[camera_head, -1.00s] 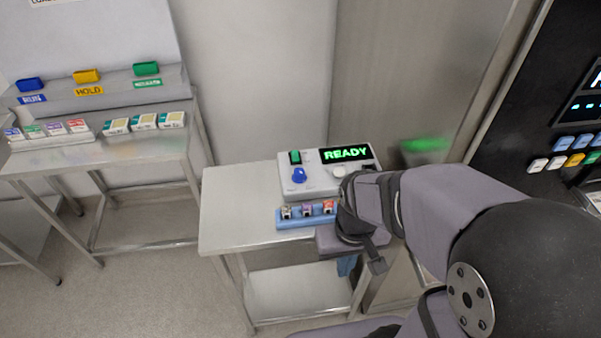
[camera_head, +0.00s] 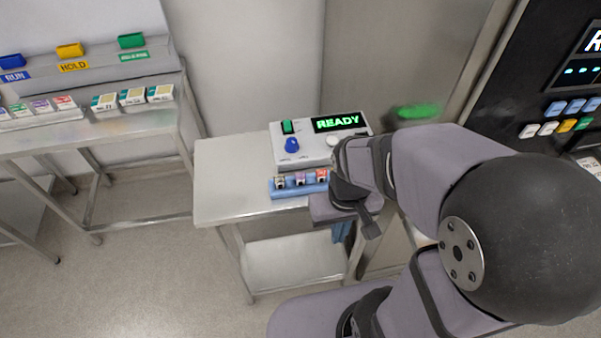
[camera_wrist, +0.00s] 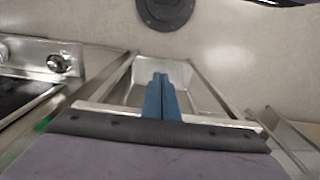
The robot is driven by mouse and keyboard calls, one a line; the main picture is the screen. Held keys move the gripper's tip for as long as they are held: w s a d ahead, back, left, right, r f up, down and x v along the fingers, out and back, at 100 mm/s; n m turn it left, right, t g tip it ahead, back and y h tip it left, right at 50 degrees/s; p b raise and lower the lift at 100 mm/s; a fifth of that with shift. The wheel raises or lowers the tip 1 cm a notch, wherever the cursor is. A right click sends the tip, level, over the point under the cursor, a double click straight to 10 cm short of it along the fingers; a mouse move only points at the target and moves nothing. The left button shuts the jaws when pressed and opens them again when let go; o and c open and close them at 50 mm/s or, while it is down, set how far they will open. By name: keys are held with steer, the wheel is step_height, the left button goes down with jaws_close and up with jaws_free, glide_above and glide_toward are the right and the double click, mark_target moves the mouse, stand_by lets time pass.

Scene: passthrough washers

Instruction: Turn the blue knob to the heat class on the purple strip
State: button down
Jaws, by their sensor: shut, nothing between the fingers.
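The blue knob (camera_head: 291,145) is on the left front of a white control box (camera_head: 302,158) on the small steel table. A blue rack (camera_head: 285,192) in front of the box holds several small strips, among them a purple one (camera_head: 300,180); its writing is too small to read. My gripper (camera_head: 343,232) is right of and below the knob in the head view, apart from it and partly hidden by my arm. In the wrist view its blue fingers (camera_wrist: 160,88) are together with nothing between them. The knob is not seen in the wrist view.
The box has a green switch (camera_head: 288,127), a READY display (camera_head: 338,123) and a pale button (camera_head: 333,141). The left part of the small table (camera_head: 225,190) is clear. A bench with labelled cards (camera_head: 64,103) stands at left, a black panel (camera_head: 520,90) at right.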

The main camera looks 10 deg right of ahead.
mark_target(292, 141)
stand_by(0.3)
steer(key=c, duration=1.8)
jaws_free()
steer(key=shift+w, duration=0.2)
steer(key=o, duration=0.4)
steer(key=w+a+r+t+b, duration=0.1)
steer(key=w+a+r+t, duration=0.1)
steer(key=w, duration=1.1)
steer(key=w+a+r+t+b, duration=0.1)
steer(key=w+a+r+t, duration=0.1)
steer(key=w, duration=1.2)
steer(key=shift+w+a+r+n+t+b, duration=0.3)
steer(key=shift+r, duration=0.1)
steer(key=shift+p+x, duration=1.4)
steer(key=shift+x, duration=2.2)
steer(key=c, duration=1.1)
